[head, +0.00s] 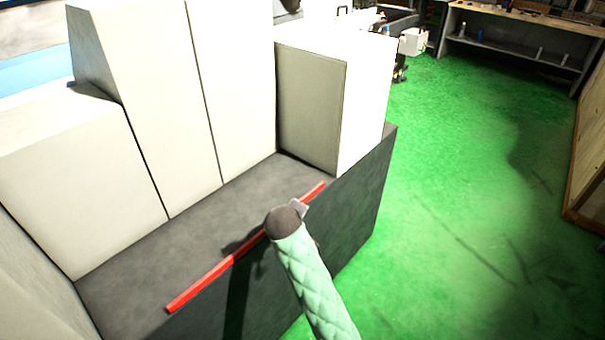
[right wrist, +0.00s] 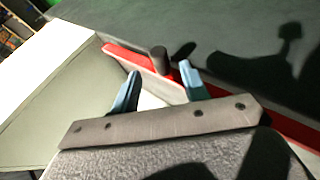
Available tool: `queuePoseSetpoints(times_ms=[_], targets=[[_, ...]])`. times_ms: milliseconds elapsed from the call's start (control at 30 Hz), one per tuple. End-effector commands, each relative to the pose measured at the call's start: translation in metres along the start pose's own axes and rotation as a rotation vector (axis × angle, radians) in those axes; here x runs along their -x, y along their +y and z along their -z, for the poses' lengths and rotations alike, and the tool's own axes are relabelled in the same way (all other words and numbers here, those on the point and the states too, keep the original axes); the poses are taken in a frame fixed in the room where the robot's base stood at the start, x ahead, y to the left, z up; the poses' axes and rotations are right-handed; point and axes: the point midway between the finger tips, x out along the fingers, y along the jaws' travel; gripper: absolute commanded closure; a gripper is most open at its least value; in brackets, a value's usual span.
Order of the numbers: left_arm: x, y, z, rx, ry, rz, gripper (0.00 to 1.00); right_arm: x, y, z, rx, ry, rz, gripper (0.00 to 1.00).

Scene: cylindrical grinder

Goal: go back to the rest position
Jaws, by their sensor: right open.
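The cylindrical grinder (head: 235,90) is a large off-white machine with a dark grey base, at the left and middle of the head view. A long red bar (head: 205,285) runs along the front edge of its grey top. My right arm reaches up from the bottom of the head view, and its gripper (head: 299,206) is mostly hidden by the dark wrist over the bar. In the right wrist view the gripper (right wrist: 160,70) has its two blue-grey fingers apart. A dark upright peg (right wrist: 160,60) on the red bar shows just beyond and between the fingertips. My left gripper is not in view.
Open green floor (head: 450,190) lies to the right of the machine. A wooden-edged panel (head: 585,150) stands at the far right. A workbench with a shelf (head: 520,45) is at the back right. The tall off-white housing rises behind the grey top.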

Motion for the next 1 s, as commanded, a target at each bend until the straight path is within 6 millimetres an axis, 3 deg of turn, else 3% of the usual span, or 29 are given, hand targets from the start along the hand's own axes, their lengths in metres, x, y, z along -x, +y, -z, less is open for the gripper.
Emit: queuePoseSetpoints(times_ms=[167,267,467,667,1000], targets=[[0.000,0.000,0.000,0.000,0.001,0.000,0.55,0.000,-0.004,-0.007,-0.014,-0.004,0.010,0.55],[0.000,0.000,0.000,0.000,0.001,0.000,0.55,0.001,-0.013,-0.029,-0.062,-0.015,0.037,0.55],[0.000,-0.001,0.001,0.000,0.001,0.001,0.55,0.011,-0.045,-0.108,-0.235,-0.063,0.129,0.55],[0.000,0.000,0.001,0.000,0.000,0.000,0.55,0.035,-0.077,-0.190,-0.417,-0.123,0.209,0.55],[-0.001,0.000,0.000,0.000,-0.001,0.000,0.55,0.100,-0.120,-0.316,-0.688,-0.240,0.300,0.55]])
